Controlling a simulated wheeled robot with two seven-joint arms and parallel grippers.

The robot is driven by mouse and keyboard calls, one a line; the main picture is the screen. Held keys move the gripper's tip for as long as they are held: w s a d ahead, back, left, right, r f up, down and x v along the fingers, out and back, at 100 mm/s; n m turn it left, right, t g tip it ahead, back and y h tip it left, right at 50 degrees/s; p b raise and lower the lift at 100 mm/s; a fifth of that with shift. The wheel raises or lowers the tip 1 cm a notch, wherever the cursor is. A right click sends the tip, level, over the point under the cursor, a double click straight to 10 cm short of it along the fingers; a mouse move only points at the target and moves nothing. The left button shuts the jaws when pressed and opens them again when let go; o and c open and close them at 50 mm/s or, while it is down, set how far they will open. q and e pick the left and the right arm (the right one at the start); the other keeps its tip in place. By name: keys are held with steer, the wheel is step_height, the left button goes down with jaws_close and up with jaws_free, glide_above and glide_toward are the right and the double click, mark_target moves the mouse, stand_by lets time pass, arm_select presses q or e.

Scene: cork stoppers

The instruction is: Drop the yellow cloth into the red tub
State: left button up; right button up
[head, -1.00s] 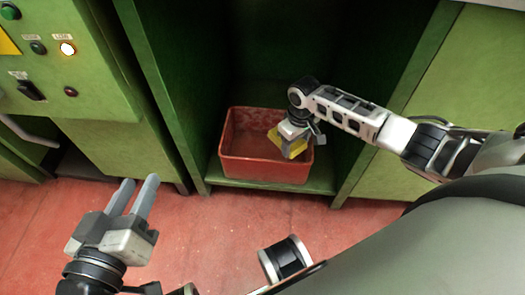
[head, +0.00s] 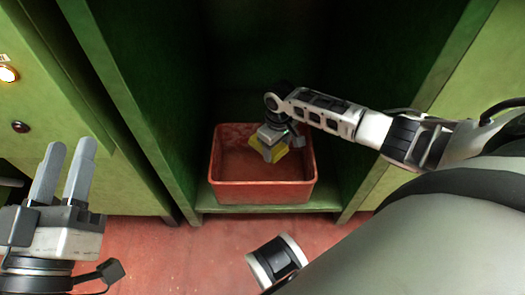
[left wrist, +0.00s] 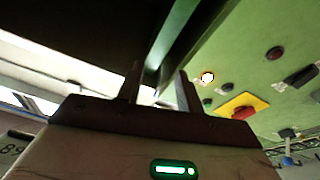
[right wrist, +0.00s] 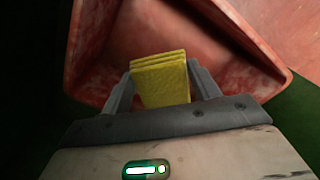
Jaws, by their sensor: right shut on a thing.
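The red tub (head: 262,194) stands on the low green shelf inside the cabinet. My right gripper (head: 272,152) is over the tub's opening and shut on the folded yellow cloth (head: 258,147). In the right wrist view the yellow cloth (right wrist: 160,82) sits between the two fingers of my right gripper (right wrist: 161,80), with the inside of the red tub (right wrist: 165,25) beyond it. I cannot tell whether the cloth touches the tub. My left gripper (head: 63,172) is open and empty at the left, outside the cabinet. It also shows in the left wrist view (left wrist: 157,85).
The green cabinet's side walls (head: 150,110) rise on both sides of the tub. A green control panel with a lit button (head: 8,74) and a red button (head: 20,127) is at the far left.

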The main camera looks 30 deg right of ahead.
arm_select(q)
steer(key=shift+w+r+m+t+h+b, duration=0.15)
steer(key=shift+r+m+t+h+b, duration=0.25)
steer(key=shift+r+m, duration=0.45)
arm_select(e)
steer(key=shift+f, duration=0.4)
arm_select(q)
steer(key=shift+r, duration=0.1)
arm_select(e)
steer(key=o, duration=1)
steer(key=shift+o, duration=0.2)
steer(key=shift+r+p, duration=0.25)
steer(key=shift+p, duration=0.05)
step_height(320, 180, up, 6)
steer(key=p, duration=0.3)
steer(key=shift+r+p, duration=0.1)
steer(key=shift+p, duration=0.3)
arm_select(q)
step_height(320, 180, down, 8)
steer(key=s+n+g+y+p, duration=0.2)
steer(key=n+g+y+p, duration=0.1)
steer(key=g+p, duration=0.1)
steer(key=shift+s+a+r+g+y, duration=0.2)
steer(key=shift+s+r+g+y, duration=0.1)
steer(key=shift+g, duration=0.2)
arm_select(e)
step_height(320, 180, up, 9)
steer(key=shift+r, duration=0.15)
